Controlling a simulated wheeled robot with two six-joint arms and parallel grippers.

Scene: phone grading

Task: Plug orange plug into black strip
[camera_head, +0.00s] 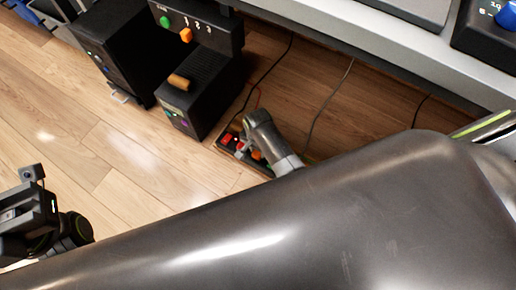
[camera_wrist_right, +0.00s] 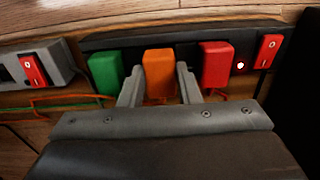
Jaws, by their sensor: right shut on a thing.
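In the right wrist view the black strip (camera_wrist_right: 190,38) lies on the wooden floor. The orange plug (camera_wrist_right: 158,75) stands at it between a green plug (camera_wrist_right: 104,73) and a red plug (camera_wrist_right: 215,66). My right gripper (camera_wrist_right: 160,88) is shut on the orange plug, one grey finger on each side. I cannot tell whether the plug is fully seated. In the head view my right gripper (camera_head: 243,147) is down at the strip, partly hidden by my arm. My left gripper (camera_head: 30,205) is at the left edge, away from the strip; its jaw opening is unclear.
A lit red switch (camera_wrist_right: 268,51) is at the strip's right end. A grey strip (camera_wrist_right: 58,62) with a red switch lies left of it. A black device (camera_head: 200,95) stands beside the strip, cables run behind, and a desk (camera_head: 370,50) is above. Floor at left is clear.

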